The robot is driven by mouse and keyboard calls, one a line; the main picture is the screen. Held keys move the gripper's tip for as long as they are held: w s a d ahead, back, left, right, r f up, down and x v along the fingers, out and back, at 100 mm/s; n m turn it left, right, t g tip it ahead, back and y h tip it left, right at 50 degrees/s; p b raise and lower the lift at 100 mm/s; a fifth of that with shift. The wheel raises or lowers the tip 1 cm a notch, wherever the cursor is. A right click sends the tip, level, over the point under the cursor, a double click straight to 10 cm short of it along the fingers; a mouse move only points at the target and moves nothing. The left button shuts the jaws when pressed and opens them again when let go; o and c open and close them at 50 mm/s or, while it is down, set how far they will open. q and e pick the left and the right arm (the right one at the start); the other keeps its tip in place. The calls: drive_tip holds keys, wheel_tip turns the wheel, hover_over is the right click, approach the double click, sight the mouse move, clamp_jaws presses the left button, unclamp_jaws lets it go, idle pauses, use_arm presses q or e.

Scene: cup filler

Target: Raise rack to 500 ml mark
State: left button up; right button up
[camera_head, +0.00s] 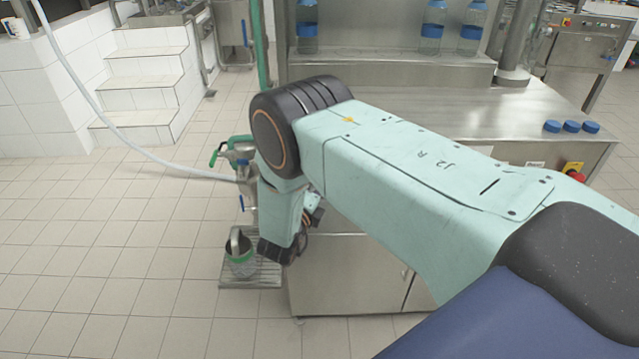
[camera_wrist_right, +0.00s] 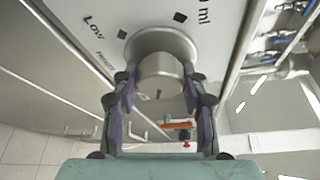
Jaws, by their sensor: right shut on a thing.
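In the wrist view my right gripper (camera_wrist_right: 160,85) is shut on a round metal knob (camera_wrist_right: 160,70), one finger at each side. The knob sits on a pale panel (camera_wrist_right: 65,12) printed with "Low", a partly cut-off label ending in "0 ml", and two dark square marks (camera_wrist_right: 122,34). The knob is below the marks in this view. In the head view a metal grate, seemingly the rack (camera_head: 250,281), is low beside the steel cabinet. A metal vessel with a green band (camera_head: 241,262) stands on it. My right arm hides the knob and panel there. My left gripper is not in view.
A valve with green handles (camera_head: 238,150) and a white hose (camera_head: 165,163) are above the grate. Tiled floor is clear at left.

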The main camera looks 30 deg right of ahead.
drive_tip(key=o, duration=1.2)
drive_tip(key=shift+w, duration=0.1)
drive_tip(key=shift+c, duration=0.2)
drive_tip(key=v, duration=1.2)
